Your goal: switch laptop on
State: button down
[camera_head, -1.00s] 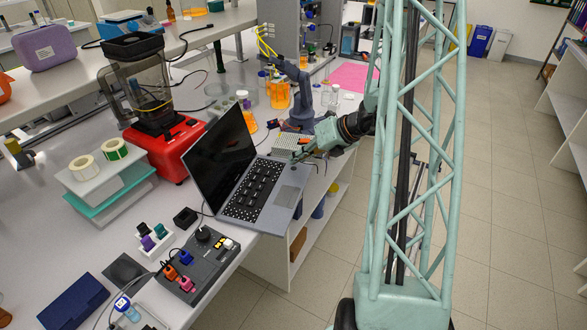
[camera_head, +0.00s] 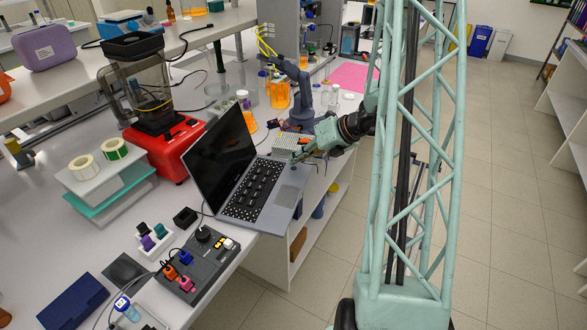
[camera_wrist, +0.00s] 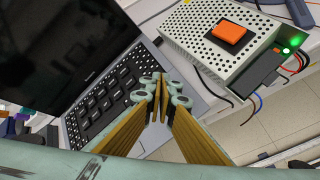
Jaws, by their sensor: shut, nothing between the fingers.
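The laptop (camera_head: 262,190) stands open on the near bench edge, its grey base carrying black keys and its screen (camera_head: 222,158) dark. In the wrist view its keyboard (camera_wrist: 103,103) lies left of my gripper and the black screen (camera_wrist: 55,45) fills the upper left. My gripper (camera_wrist: 160,90) is shut and empty. It is over the right part of the laptop's base, near the keyboard's far right corner. In the head view my gripper (camera_head: 295,157) is at the laptop's far right corner. I cannot tell whether its tips touch the laptop. The power button is not discernible.
A perforated power supply box (camera_wrist: 215,45) with an orange switch (camera_wrist: 228,35) and a lit green light (camera_wrist: 291,42) stands close beside the laptop. Wires hang from it. A red-based blender (camera_head: 165,140) is behind the laptop, and a grey control box (camera_head: 200,262) is in front.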

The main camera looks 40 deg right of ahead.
aim_at(295, 168)
jog(key=shift+f+b, duration=0.55)
jog(key=shift+f, duration=0.2)
dwell(1.1)
jog(key=shift+r, duration=0.25)
jog(key=shift+r+p, duration=0.55)
jog(key=shift+r, duration=0.05)
jog(key=shift+r+p, duration=2.2)
jog(key=shift+r, duration=0.8)
